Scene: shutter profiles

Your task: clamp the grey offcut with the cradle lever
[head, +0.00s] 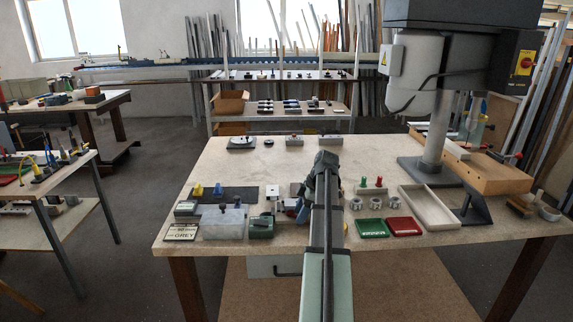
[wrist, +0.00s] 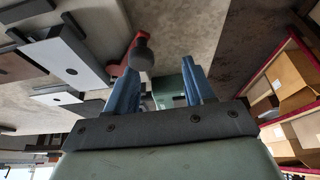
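My gripper (wrist: 163,75) shows two blue fingers standing apart in the wrist view, with nothing clearly held between them. A dark round knob on a red lever (wrist: 130,58) is close by the tip of the left finger; I cannot tell whether they touch. A green body (wrist: 190,75), perhaps part of the cradle, lies beyond the fingers. In the head view my arm hides much of this spot, and my gripper's blue fingers (head: 303,211) show beside a green block-like fixture (head: 262,227). I cannot pick out the grey offcut with certainty.
A card reading GREY (head: 182,232) lies at the bench's front left, beside a translucent bin (head: 223,222). A green tray (head: 370,228), a red tray (head: 404,226) and a long pale tray (head: 430,206) are on the right, near a drill press (head: 437,140). The bench's back middle is mostly clear.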

